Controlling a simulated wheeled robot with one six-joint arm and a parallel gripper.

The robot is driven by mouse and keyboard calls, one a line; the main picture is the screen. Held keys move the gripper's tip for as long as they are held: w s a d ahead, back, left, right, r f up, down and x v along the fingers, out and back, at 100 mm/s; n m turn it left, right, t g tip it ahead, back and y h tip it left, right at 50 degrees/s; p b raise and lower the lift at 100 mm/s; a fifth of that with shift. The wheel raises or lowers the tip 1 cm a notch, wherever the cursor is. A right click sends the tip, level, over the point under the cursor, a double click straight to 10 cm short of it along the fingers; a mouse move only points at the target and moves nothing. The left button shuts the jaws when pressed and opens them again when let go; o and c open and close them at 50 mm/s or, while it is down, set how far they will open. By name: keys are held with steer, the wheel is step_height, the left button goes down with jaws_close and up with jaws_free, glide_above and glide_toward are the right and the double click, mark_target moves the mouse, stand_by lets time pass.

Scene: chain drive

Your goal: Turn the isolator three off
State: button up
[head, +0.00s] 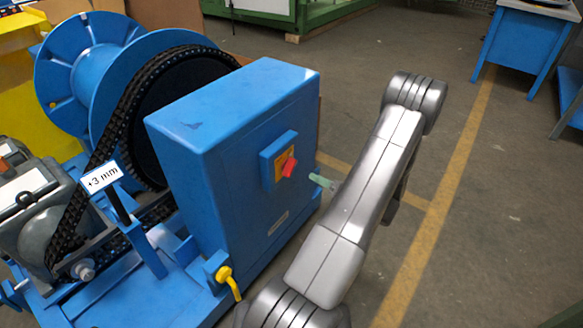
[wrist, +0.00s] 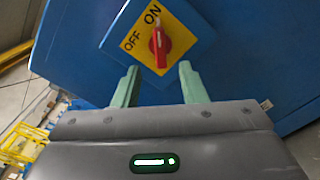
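The isolator is a blue box with a yellow plate and a red knob (head: 289,166) on the side of the blue cabinet. In the wrist view the red knob (wrist: 160,44) stands nearly vertical, its upper end by the word ON. OFF is printed to the left on the yellow plate (wrist: 180,45). My gripper (wrist: 158,75) is open, its two green fingers apart on either side below the knob and not touching it. In the head view my gripper (head: 321,181) shows only as a green fingertip just right of the knob; the rest is hidden behind my arm.
The blue cabinet (head: 215,115) stands beside a chain and a blue drum (head: 90,65). A yellow handle (head: 228,280) sticks out low at the cabinet's front. A +3 mm sign (head: 102,178) stands left. Floor to the right is open up to a blue table (head: 520,45).

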mark_target(294, 167)
steer(key=x, duration=1)
steer(key=shift+b, duration=0.3)
jaws_close()
